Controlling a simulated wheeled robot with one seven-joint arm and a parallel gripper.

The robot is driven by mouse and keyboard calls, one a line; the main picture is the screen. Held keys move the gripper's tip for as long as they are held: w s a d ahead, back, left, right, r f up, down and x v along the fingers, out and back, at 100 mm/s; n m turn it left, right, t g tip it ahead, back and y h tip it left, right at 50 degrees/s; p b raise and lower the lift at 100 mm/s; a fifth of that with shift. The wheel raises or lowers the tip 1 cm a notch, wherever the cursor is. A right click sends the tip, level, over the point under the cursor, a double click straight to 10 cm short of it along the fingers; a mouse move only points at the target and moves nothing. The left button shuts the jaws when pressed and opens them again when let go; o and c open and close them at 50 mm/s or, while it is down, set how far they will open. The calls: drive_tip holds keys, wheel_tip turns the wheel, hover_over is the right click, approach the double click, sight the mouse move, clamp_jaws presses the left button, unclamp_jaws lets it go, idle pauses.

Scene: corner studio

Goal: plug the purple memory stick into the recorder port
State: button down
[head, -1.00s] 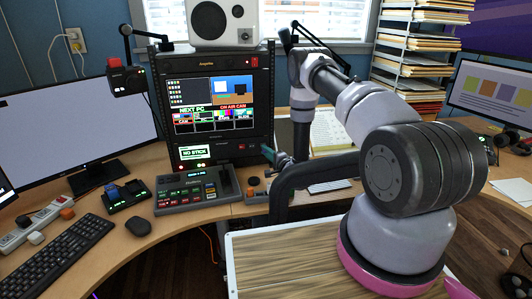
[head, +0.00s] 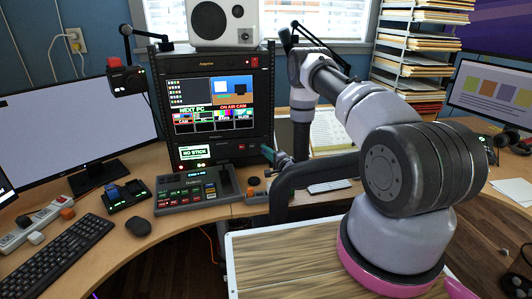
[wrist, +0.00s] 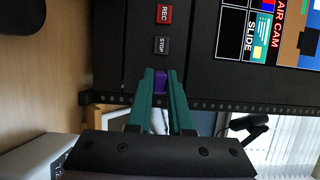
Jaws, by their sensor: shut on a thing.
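The purple memory stick (wrist: 160,82) is held between the teal fingertips of my gripper (wrist: 160,76) in the wrist view; only a small part of it shows. In the head view my gripper (head: 268,153) is at the right edge of the recorder (head: 225,160), and the stick cannot be made out there. The recorder's dark front also shows in the wrist view (wrist: 120,62), with the REC button (wrist: 164,14) and STOP button (wrist: 162,44) in line beyond the fingertips. The recorder's screen (head: 195,152) reads NO STICK. I cannot see the port.
The rack with a monitor (head: 212,103) stands above the recorder. A control panel (head: 190,193) lies on the desk in front. A desk monitor (head: 70,125) is at left, and a paper shelf (head: 420,50) stands behind my arm at right.

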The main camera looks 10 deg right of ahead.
drive_tip(key=shift+w, duration=0.5)
drive_tip(key=c, duration=0.8)
unclamp_jaws()
drive_tip(key=shift+o, duration=0.2)
drive_tip(key=v, duration=0.7)
drive_tip(key=shift+s, duration=0.2)
drive_tip(key=shift+d, duration=0.1)
